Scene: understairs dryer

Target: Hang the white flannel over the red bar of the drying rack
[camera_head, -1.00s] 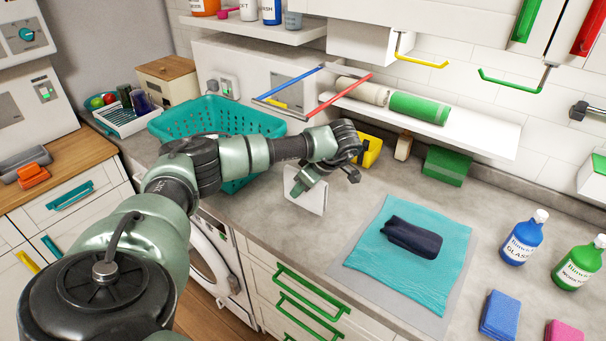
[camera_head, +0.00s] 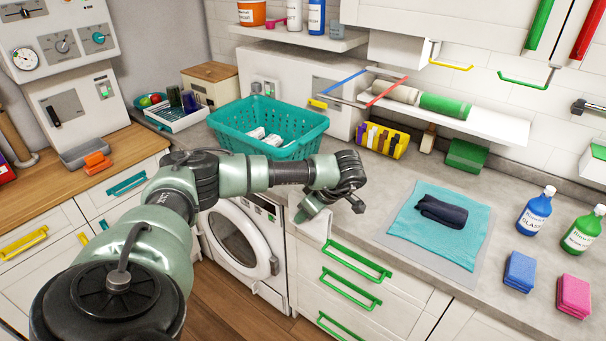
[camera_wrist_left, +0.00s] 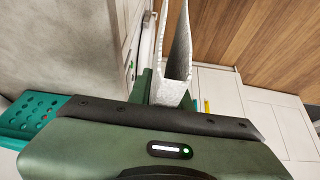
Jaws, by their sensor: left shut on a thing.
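The white flannel (camera_head: 315,228) hangs folded from my left gripper (camera_head: 318,207), in front of the worktop's front edge near the top drawer. It also shows in the left wrist view (camera_wrist_left: 175,72), pinched in the jaws with its two layers a little apart. The gripper is shut on it. The drying rack is on the back wall under the shelf, beyond the gripper. Its red bar (camera_head: 388,91) is bare and slants outward, with a blue bar (camera_head: 346,82) to its left and a short yellow piece (camera_head: 317,103). My right gripper is out of view.
A teal basket (camera_head: 270,122) with white items stands on the worktop left of the rack. A yellow caddy (camera_head: 383,140) and green box (camera_head: 466,156) stand at the back. A teal cloth with a dark folded one (camera_head: 442,211) lies at right. Green drawer handles (camera_head: 357,262) project below.

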